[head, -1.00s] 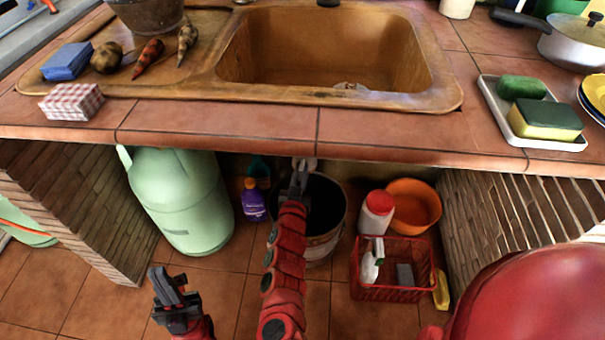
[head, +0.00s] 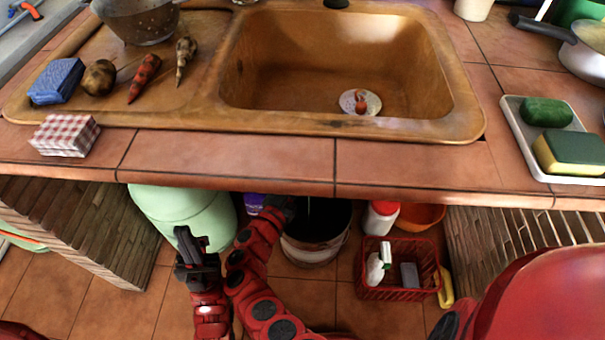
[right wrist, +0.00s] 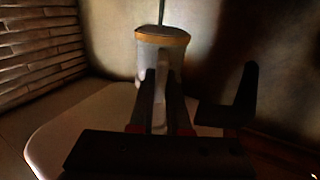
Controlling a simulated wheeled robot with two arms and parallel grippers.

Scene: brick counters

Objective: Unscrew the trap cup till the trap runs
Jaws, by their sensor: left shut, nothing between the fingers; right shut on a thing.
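In the right wrist view, a pale cup with an orange-brown rim (right wrist: 162,42) is straight ahead of my right gripper (right wrist: 160,82). I take it for the trap cup. The fingers are shut on a pale upright piece that seems to belong to it. A thin grey vertical line rises above the rim; I cannot tell if it is water or a pipe. In the head view, my right arm reaches under the counter edge, which hides the cup. My left gripper (head: 190,246) is shut and empty, in front of the green gas bottle (head: 187,215).
A bucket (head: 315,250) stands under the sink (head: 420,125), with a thin pale line over its dark inside. Right of it are a red basket (head: 385,293), a red-capped white container (head: 380,218) and an orange bowl (head: 424,216). The counter edge (head: 240,170) overhangs. Brick walls flank the space.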

